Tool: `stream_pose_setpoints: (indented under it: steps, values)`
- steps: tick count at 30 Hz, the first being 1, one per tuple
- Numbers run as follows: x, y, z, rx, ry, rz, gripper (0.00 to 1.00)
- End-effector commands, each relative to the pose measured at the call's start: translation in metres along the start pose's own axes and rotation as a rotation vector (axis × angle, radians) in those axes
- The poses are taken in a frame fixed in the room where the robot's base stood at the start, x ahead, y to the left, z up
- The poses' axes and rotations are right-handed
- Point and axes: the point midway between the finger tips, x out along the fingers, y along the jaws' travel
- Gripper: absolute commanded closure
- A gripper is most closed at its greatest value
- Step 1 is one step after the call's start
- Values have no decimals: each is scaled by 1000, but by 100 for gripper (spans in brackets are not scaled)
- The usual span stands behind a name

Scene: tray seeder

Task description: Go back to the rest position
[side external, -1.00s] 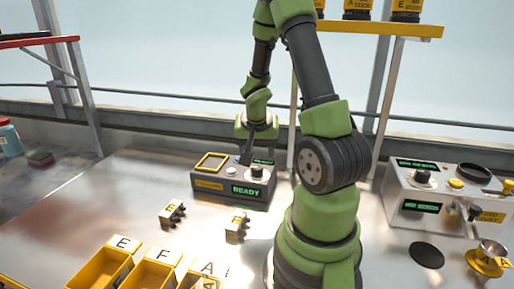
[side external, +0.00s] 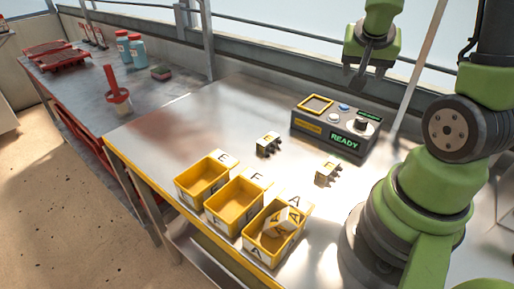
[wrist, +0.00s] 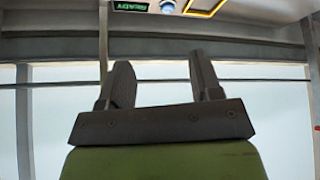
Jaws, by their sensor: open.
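My gripper (side external: 362,80) hangs in the air above the back of the dark control box (side external: 330,146), its fingers pointing down. It is open and empty, and it touches nothing. In the wrist view its two dark fingers (wrist: 158,65) stand apart with only pale background between them. The control box has a lit green READY display (side external: 346,138), a blue button (side external: 344,107), a black knob and a yellow-framed square. Part of the box shows upside down at the top of the wrist view, with its READY display (wrist: 131,6).
Yellow bins E (side external: 191,183), F (side external: 222,208) and A (side external: 252,235) line the table's front edge. Bin A holds a piece marked A (side external: 284,222). Two small pronged blocks (side external: 268,144) (side external: 327,174) stand between bins and box. Bottles (side external: 136,49) stand on the left bench.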

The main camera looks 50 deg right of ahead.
Motion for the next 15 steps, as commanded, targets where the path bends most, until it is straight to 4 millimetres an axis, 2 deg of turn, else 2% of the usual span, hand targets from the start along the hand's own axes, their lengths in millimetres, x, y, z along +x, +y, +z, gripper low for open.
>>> stream_pose_setpoints:
  steps: [1, 4, 6, 12, 15]
  values:
    - [-25, -10, 1, -36, 32, -38, 41]
    - [-66, -22, 16, -116, 30, -117, 41]
    - [-93, -28, 33, -182, 5, -200, 41]
    - [-161, -40, 93, -412, -103, -524, 41]
    - [-185, -41, 115, -510, -139, -669, 41]
